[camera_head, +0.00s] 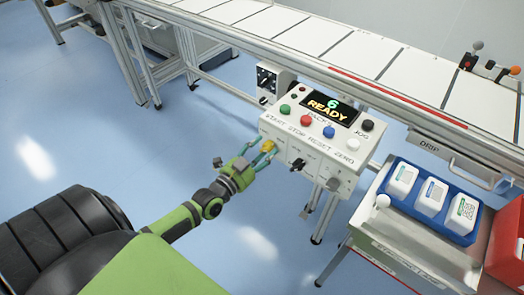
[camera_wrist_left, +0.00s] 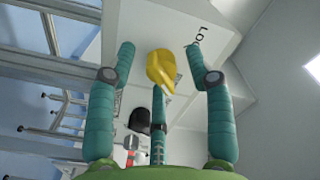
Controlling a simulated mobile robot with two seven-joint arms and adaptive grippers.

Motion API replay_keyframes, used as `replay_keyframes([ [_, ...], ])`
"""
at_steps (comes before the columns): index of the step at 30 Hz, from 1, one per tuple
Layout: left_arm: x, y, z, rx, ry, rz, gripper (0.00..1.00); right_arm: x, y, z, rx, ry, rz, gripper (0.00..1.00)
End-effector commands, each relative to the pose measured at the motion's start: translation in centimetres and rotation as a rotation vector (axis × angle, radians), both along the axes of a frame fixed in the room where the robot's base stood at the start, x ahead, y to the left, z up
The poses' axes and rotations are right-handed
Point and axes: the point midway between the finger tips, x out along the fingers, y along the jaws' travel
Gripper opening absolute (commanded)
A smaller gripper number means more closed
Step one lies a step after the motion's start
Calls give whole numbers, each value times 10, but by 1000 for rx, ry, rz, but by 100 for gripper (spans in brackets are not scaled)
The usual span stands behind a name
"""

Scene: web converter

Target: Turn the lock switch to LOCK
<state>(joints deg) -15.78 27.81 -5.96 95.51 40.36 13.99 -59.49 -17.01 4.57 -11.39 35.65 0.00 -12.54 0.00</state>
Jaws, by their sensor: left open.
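The lock switch is a yellow knob (camera_head: 267,146) on the lower left front of the white control box (camera_head: 345,165). In the left wrist view the yellow knob (camera_wrist_left: 161,69) sits between my fingers, with part of a label reading "LO" (camera_wrist_left: 197,37) beside it. My left gripper (camera_head: 262,157) is open, with its teal fingers around the knob on both sides; in the left wrist view the open gripper (camera_wrist_left: 160,65) shows gaps between fingers and knob. Part of the knob's base is hidden. My right gripper is not in view.
The box's display (camera_head: 328,107) reads "6 READY" above several coloured buttons. A black switch (camera_head: 298,164) sits right of the yellow knob. A conveyor (camera_head: 310,40) runs behind. A blue tray (camera_head: 397,205) with white packs stands at right. Open blue floor lies left.

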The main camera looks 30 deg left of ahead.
Motion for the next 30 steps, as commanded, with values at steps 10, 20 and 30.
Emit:
replay_keyframes([
  [10,0,1,0,0,1,1,0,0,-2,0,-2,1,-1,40],
  [20,0,1,0,-57,5,2,0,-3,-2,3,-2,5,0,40],
  [30,0,1,0,-306,25,3,0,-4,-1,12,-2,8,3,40],
])
